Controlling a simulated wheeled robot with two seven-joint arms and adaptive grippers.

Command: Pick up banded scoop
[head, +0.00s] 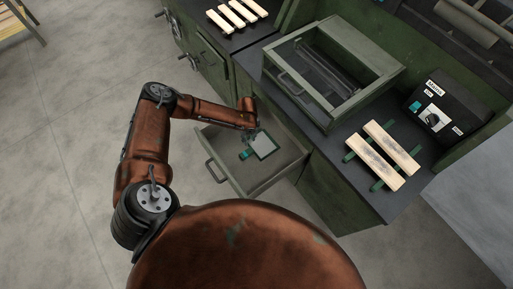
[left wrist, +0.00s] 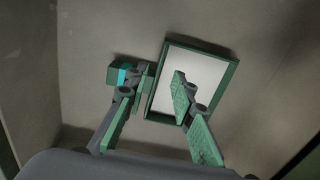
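The banded scoop (head: 264,146) lies in the open drawer (head: 282,172). It has a pale flat pan with a dark green rim and a short handle with a teal band. It also shows in the left wrist view (left wrist: 205,75), its handle pointing left. My left gripper (head: 252,133) is just above it in the drawer. In the left wrist view the green fingers (left wrist: 160,88) are spread apart, one by the handle and one over the pan. I see no grip on the scoop, and cannot tell whether a finger touches it. My right gripper is not in view.
Drawer walls stand close around my left gripper. On the dark worktop are an open-topped green crate frame (head: 374,66), light wooden slats on green strips (head: 380,155) and a black box (head: 447,105). More slats (head: 236,12) lie at the back. The floor at left is clear.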

